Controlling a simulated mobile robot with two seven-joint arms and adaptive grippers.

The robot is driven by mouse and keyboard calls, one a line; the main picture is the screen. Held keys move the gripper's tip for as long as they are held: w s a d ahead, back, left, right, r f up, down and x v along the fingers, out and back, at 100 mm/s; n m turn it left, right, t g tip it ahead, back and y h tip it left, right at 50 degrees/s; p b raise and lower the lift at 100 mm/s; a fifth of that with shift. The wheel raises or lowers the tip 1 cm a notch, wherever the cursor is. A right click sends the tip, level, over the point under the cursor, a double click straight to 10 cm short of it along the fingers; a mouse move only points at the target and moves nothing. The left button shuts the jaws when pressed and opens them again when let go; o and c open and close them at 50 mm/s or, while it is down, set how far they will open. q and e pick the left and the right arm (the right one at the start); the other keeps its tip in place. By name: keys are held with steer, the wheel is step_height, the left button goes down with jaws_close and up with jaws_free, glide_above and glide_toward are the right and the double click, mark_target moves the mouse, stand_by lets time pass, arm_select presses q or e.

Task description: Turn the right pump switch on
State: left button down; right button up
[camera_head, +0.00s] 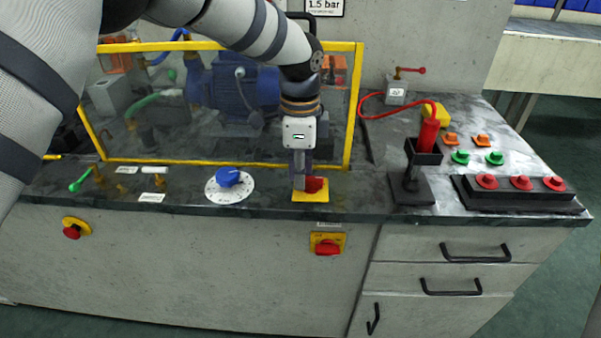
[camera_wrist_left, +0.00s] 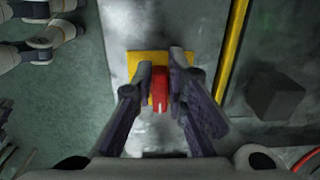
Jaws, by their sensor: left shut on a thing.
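A red switch knob (camera_head: 314,185) sits on a yellow plate (camera_head: 310,197) on the bench top, near the front edge. My left gripper (camera_head: 301,181) reaches down onto it from above and covers part of it. In the left wrist view, the red knob (camera_wrist_left: 160,90) stands between the two fingers over the yellow plate (camera_wrist_left: 132,62), and the left gripper (camera_wrist_left: 162,72) is shut on it. A second red switch (camera_head: 327,247) on a yellow plate is on the front panel just below. My right gripper is not in view.
A yellow-framed clear guard (camera_head: 230,165) stands behind the knob, with a blue pump motor (camera_head: 240,88) behind it. A blue dial (camera_head: 228,177) is to the left. A red-handled tool in a black stand (camera_head: 411,188) and a red-button box (camera_head: 521,197) are to the right.

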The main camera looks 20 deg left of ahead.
arm_select(q)
steer(key=shift+f, duration=0.1)
stand_by(0.3)
steer(key=c, duration=1.6)
jaws_free()
step_height(320, 180, up, 12)
